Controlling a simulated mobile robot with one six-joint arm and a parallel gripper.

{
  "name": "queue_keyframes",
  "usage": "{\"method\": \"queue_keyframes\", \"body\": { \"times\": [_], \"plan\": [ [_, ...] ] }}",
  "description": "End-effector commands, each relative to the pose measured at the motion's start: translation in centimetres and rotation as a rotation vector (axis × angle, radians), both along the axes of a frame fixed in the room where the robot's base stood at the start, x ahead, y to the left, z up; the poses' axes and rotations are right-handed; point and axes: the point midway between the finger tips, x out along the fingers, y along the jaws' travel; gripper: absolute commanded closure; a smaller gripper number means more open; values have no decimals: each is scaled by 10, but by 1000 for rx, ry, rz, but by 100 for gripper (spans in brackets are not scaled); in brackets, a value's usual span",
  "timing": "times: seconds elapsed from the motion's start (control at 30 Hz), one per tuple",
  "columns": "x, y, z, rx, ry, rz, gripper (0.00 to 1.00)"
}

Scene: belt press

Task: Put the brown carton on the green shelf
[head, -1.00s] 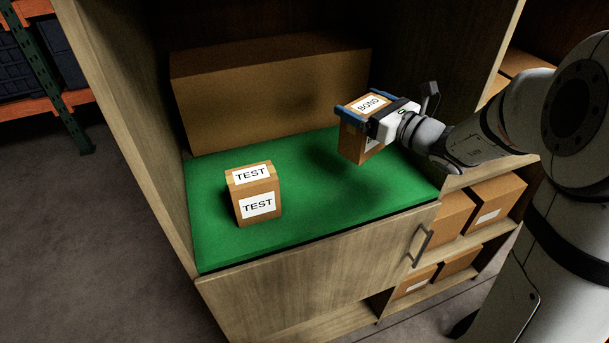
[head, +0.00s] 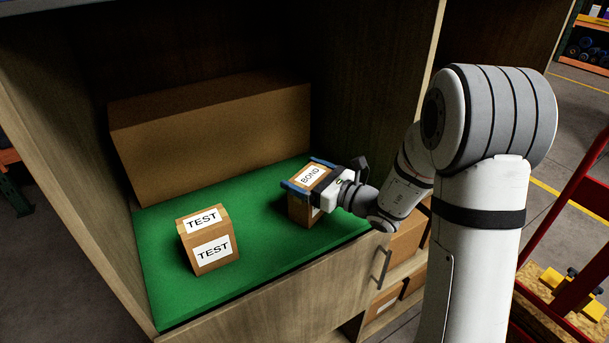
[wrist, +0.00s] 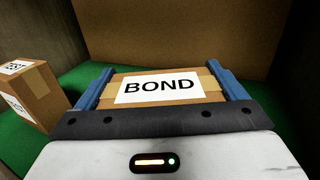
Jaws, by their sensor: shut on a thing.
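A brown carton labelled BOND (head: 303,209) is held in my gripper (head: 309,176) at the right part of the green shelf (head: 169,292). The blue fingers are shut on its two sides near the top. The carton is upright and its underside is low, at or close to the green surface; I cannot tell if it touches. In the wrist view the BOND carton (wrist: 195,87) lies between the fingers of my gripper (wrist: 163,85), with its label facing up. The green shelf (wrist: 75,80) shows behind it.
A brown carton labelled TEST (head: 208,240) stands on the green shelf to the left; it also shows in the wrist view (wrist: 30,97). A long brown box (head: 215,135) fills the back. Wooden cabinet walls bound both sides. Green surface is free between the two small cartons.

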Motion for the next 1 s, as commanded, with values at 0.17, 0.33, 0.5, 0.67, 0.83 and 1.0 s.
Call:
{"method": "queue_keyframes", "body": {
  "times": [0.17, 0.33, 0.5, 0.67, 0.83, 1.0],
  "plan": [
    [0, 0, -2, 0, 0, 1, 6],
    [0, 0, -2, -1, 1, 1, 0],
    [0, 1, 0, -1, 1, 1, 0],
    [-8, -13, -1, -1, -1, -3, 0],
    [-28, -44, -2, -1, -1, -5, 0],
    [-48, -73, -2, -1, 1, -4, 0]
  ]
}}
